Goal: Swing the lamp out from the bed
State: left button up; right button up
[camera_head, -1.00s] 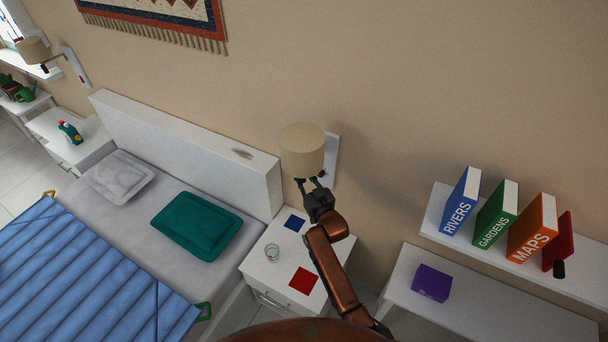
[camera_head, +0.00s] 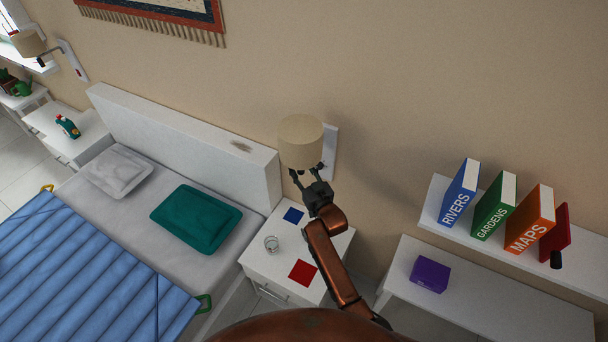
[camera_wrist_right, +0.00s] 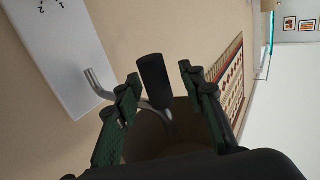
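A wall lamp with a beige shade (camera_head: 301,142) is mounted on a white wall plate (camera_head: 329,150) near the right end of the bed's headboard. My right gripper (camera_head: 308,172) is just under the shade with its fingers spread. In the right wrist view, the lamp's black grip (camera_wrist_right: 153,82) stands between the two open fingers (camera_wrist_right: 160,90), with gaps on both sides. The bent metal arm (camera_wrist_right: 98,84) and the shade's dark inside (camera_wrist_right: 155,140) show behind. The bed (camera_head: 95,205) lies to the left. My left gripper is not in view.
A white nightstand (camera_head: 265,262) below the lamp holds a glass (camera_head: 271,244), a blue square (camera_head: 293,215) and a red square (camera_head: 303,273). A book shelf (camera_head: 433,208) is at right. A second lamp (camera_head: 28,43) hangs at far left.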

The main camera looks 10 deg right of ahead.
jog(key=v, duration=1.1)
jog(key=shift+s, duration=0.25)
jog(key=shift+d, duration=0.15)
